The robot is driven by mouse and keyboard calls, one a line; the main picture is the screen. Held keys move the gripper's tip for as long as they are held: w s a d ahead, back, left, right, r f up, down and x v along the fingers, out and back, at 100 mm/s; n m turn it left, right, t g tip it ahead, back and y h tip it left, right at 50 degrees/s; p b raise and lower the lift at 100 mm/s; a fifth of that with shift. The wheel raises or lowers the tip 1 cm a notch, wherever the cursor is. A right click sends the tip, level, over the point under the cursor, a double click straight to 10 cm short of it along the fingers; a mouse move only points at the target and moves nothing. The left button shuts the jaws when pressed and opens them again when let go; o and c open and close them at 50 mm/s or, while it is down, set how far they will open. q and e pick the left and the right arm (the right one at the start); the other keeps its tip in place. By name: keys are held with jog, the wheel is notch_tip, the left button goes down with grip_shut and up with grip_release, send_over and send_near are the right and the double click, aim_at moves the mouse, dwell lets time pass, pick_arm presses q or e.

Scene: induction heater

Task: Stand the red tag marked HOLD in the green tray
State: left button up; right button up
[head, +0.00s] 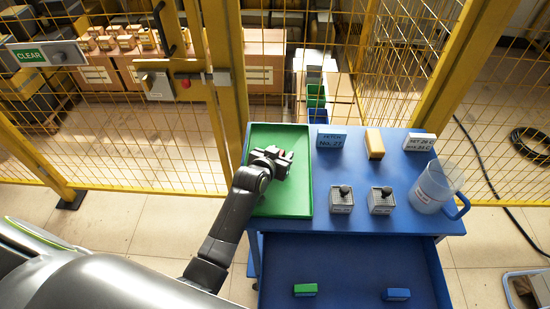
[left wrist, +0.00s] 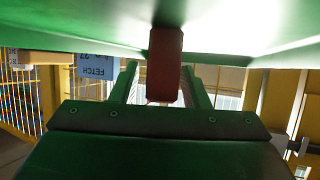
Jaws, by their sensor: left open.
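The green tray (head: 283,203) lies on the left of the blue cart top. My left gripper (head: 281,156) is low over the tray's middle. The red tag (head: 288,157) shows at its fingertips, mostly covered by the gripper, and its marking cannot be read. In the left wrist view, which is upside down, the red tag (left wrist: 165,62) stands upright against the green tray floor (left wrist: 80,25). The open left gripper (left wrist: 161,88) has one finger on each side of it, with a visible gap on at least one side. My right gripper is not in view.
An open blue drawer (head: 345,270) is in front. Yellow fencing (head: 150,150) stands behind.

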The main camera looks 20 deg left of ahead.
pick_arm(q)
jog(key=v, duration=1.2)
dwell(0.4)
